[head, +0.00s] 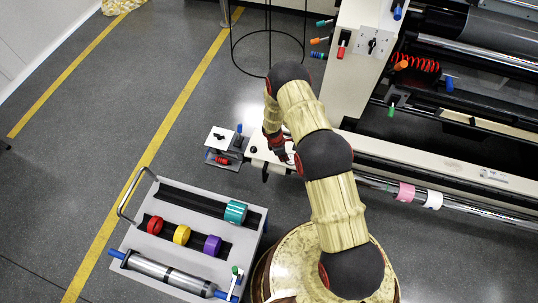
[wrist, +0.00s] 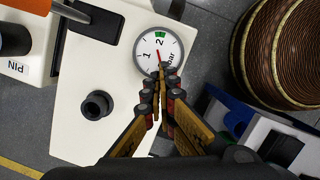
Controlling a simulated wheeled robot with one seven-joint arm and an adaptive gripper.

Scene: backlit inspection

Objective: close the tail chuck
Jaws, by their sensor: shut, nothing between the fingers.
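My gripper (wrist: 162,76) is shut and empty, its fingertips over the lower edge of a round pressure gauge (wrist: 149,52) marked "bar". The gauge sits on a white panel (wrist: 75,150). Its red needle points up toward the green band, though the fingers partly cover the dial. A black round knob or socket (wrist: 97,105) stands on the same panel. In the head view my gripper (head: 283,158) is at the white panel (head: 262,158) at the machine's end. Beside the panel is a small unit (head: 226,144) with a blue-tipped lever. I cannot tell which part is the tail chuck.
A cart (head: 141,226) with coloured rings and a roller stands at lower left. A unit labelled "PIN" (wrist: 14,68) adjoins the panel. A wire stand (head: 268,40) is behind. Floor left is open.

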